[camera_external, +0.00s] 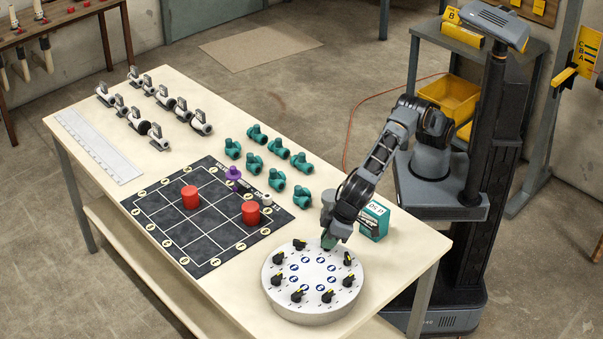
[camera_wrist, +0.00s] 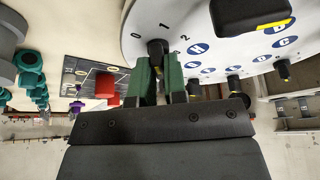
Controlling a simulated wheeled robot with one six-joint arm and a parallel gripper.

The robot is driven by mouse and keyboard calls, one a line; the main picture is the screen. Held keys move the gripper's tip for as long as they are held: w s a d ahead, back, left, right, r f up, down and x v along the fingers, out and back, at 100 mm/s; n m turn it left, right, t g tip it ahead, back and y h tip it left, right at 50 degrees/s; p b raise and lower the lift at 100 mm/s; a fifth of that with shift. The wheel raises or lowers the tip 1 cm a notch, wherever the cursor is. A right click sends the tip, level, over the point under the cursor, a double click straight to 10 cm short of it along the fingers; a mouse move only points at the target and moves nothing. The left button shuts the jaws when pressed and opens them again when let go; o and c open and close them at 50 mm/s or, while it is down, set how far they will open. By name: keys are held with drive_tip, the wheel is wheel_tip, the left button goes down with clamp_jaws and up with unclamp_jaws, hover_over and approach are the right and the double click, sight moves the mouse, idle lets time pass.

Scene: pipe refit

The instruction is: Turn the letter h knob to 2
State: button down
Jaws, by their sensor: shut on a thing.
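A round white dial plate (camera_external: 312,313) stands at the front right of the table, with several black knobs with yellow pointers around its rim and blue letter labels inside. My gripper (camera_external: 329,241) is at the plate's far edge, pointing down. In the wrist view its green fingers (camera_wrist: 163,78) are shut on a black knob (camera_wrist: 157,48). The marks 0, 1 and 2 are printed around this knob. The blue label (camera_wrist: 195,48) nearest it is too small to read surely.
A teal box (camera_external: 375,220) and a grey cylinder stand just behind my gripper. Teal pipe fittings (camera_external: 278,180) lie farther back. A black grid mat (camera_external: 205,232) with two red cylinders (camera_external: 190,197) lies to the left. Another black knob (camera_wrist: 250,10) is close in the wrist view.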

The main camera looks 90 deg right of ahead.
drive_tip(key=m+p, duration=0.1)
drive_tip(key=m, duration=0.1)
drive_tip(key=m+h+p, duration=0.1)
drive_tip(key=shift+a+r+m+h, duration=0.1)
drive_tip(key=shift+r+m+h, duration=0.05)
drive_tip(key=shift+m+h, duration=0.2)
drive_tip(key=m+h+p, duration=0.1)
drive_tip(key=m+p, duration=0.2)
drive_tip(key=shift+r+m+g, duration=0.1)
drive_tip(key=shift+m+g, duration=0.25)
drive_tip(key=shift+g, duration=0.05)
drive_tip(key=m+g+h+p, duration=0.1)
drive_tip(key=m+p, duration=0.2)
drive_tip(key=p, duration=0.1)
drive_tip(key=shift+w, duration=0.1)
drive_tip(key=shift+m+p, duration=0.9)
drive_tip(key=shift+p, duration=0.15)
drive_tip(key=shift+f+g+h, duration=0.25)
drive_tip(key=shift+g, duration=0.05)
drive_tip(key=c, duration=1.2)
unclamp_jaws()
drive_tip(key=shift+o, duration=0.2)
